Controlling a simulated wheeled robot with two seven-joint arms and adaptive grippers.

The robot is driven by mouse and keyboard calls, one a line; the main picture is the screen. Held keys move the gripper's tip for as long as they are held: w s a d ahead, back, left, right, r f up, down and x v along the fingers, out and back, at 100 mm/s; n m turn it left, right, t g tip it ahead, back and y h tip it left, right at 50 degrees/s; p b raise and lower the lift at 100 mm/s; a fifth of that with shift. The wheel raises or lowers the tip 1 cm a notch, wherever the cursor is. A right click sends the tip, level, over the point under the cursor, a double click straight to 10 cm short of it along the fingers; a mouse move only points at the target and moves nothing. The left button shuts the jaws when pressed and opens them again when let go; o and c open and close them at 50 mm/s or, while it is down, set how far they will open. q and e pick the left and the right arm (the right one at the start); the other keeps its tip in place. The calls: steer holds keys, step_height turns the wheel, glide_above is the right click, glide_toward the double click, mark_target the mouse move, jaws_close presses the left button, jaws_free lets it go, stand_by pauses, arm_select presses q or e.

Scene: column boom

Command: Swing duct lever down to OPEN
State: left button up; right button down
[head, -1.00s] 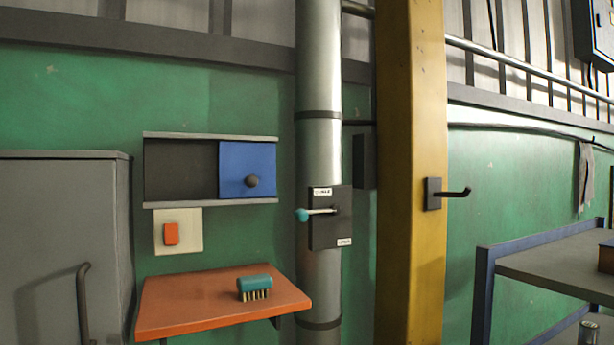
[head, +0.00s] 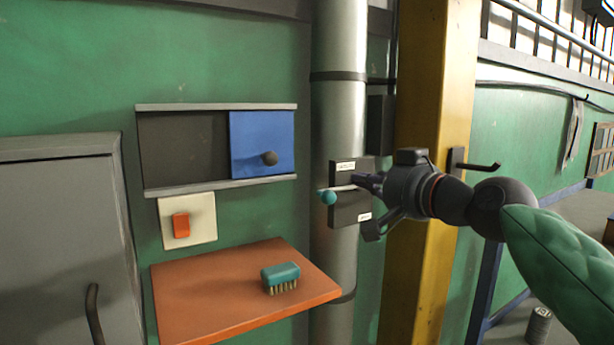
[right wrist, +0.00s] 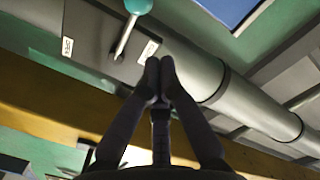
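The duct lever (head: 341,188) has a teal ball knob (head: 328,198) and a thin pale rod. It points left, nearly level, from a dark plate (head: 349,209) on the grey duct (head: 338,125). Small white labels sit at the plate's top and bottom; their words are too small to read. My right gripper (head: 365,181) overlaps the plate's right side and hides the lever's pivot end in the head view. In the right wrist view, its fingertips (right wrist: 160,65) are together and empty, apart from the lever rod (right wrist: 126,36) and knob (right wrist: 138,6). My left gripper is out of view.
A yellow column (head: 428,110) with a black hook (head: 480,166) stands right of the duct. An orange shelf (head: 215,295) holds a teal brush (head: 280,276). A blue sliding panel (head: 258,135), an orange switch (head: 181,225) and a grey cabinet (head: 55,250) are at left.

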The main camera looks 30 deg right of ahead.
steer(key=shift+t, duration=0.3)
steer(key=w, duration=0.2)
steer(key=w+r+p, duration=0.1)
steer(key=w, duration=0.2)
steer(key=w+r+p, duration=0.1)
steer(key=w, duration=0.2)
steer(key=shift+a, duration=0.2)
steer(key=shift+s+a+f, duration=0.25)
steer(key=shift+f, duration=0.35)
steer(key=shift+s+a+f, duration=0.25)
steer(key=shift+s+f, duration=0.05)
steer(key=shift+f, duration=0.25)
steer(key=shift+s+a+f, duration=0.25)
steer(key=shift+f, duration=0.35)
steer(key=shift+f, duration=0.1)
steer(key=shift+a+f+n+b, duration=0.1)
steer(key=shift+f+n+b, duration=0.15)
steer(key=shift+n+b, duration=0.25)
